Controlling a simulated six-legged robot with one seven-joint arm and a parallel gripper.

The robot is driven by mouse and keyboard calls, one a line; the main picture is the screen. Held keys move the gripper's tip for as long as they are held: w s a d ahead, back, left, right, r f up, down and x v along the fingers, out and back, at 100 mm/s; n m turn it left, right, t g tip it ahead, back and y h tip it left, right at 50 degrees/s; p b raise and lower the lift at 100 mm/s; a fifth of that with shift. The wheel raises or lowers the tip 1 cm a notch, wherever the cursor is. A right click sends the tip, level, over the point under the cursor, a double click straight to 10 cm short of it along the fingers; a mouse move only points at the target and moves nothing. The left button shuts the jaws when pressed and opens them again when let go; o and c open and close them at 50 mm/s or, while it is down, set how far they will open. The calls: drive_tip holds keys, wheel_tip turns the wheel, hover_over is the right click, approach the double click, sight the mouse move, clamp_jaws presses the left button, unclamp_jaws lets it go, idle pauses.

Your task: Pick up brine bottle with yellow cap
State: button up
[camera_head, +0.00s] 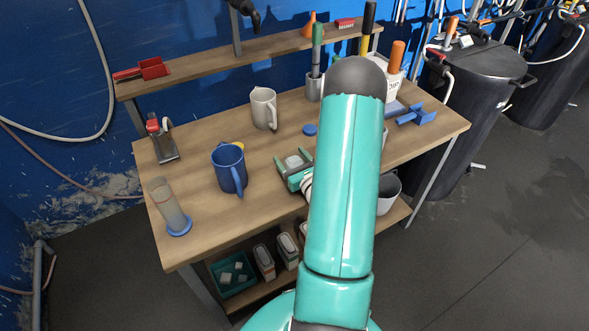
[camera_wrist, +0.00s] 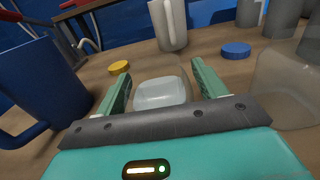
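My gripper (camera_wrist: 159,70) is low over the wooden table, its two green fingers spread apart. A clear container with a pale whitish lower part (camera_wrist: 160,93) stands between the fingers; I see no firm contact. In the head view my gripper (camera_head: 296,172) shows partly beside my arm, with the pale container (camera_head: 293,161) at its fingers. A yellow round cap (camera_wrist: 120,67) lies on the table beyond the left finger; in the head view its yellow edge (camera_head: 239,145) shows behind the blue mug. I cannot tell whether the clear container is the brine bottle.
A blue mug (camera_wrist: 40,85) stands close on the left. A white pitcher (camera_wrist: 171,24) stands behind, and a blue round cap (camera_wrist: 235,50) lies to the right. Another clear vessel (camera_wrist: 285,88) is close on the right. A cylinder with blue base (camera_head: 170,205) stands at the front left.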

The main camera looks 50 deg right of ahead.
drive_tip(key=c, duration=0.9)
drive_tip(key=shift+r, duration=0.15)
